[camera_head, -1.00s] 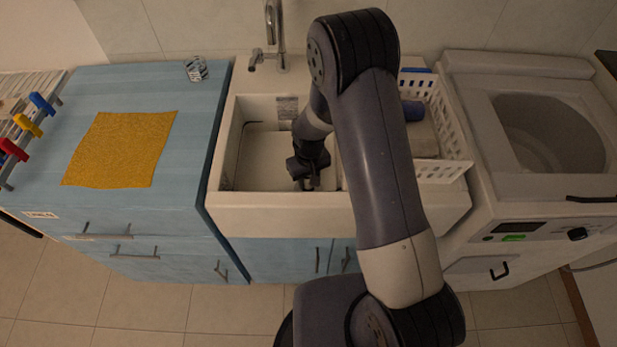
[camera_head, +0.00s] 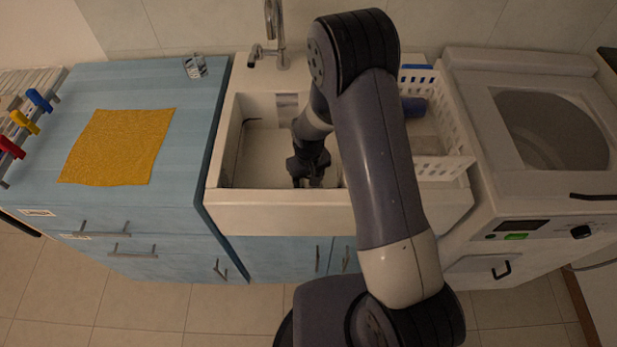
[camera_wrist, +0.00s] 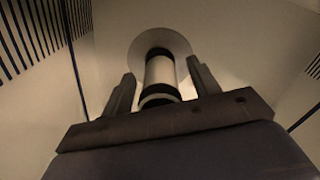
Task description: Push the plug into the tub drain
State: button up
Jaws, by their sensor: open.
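The plug (camera_wrist: 160,72) is a pale cylinder with dark bands in the wrist view. It stands between the two fingers of my gripper (camera_wrist: 160,80), with a visible gap on each side. My gripper is open. A round, pale drain disc (camera_wrist: 136,52) surrounds the plug's far end; how deep the plug sits cannot be told. In the head view my gripper (camera_head: 309,182) is low inside the white tub (camera_head: 262,160), near its front wall. My arm hides the plug and the drain there.
The tub walls stand close around my gripper. A metal faucet (camera_head: 275,32) rises behind the tub. A white basket (camera_head: 447,135) with a blue item stands at the right. The blue counter on the left holds a yellow cloth (camera_head: 118,147) and a glass (camera_head: 195,67).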

jog(key=shift+r, duration=0.1)
notch_tip(320, 180, up, 11)
jog(key=shift+f+b, duration=0.2)
jog(key=shift+b, duration=0.35)
notch_tip(320, 180, down, 11)
jog(key=shift+r+p, duration=0.1)
jog(key=shift+p, duration=0.45)
jog(key=shift+r+p, duration=0.45)
jog(key=shift+f, duration=0.1)
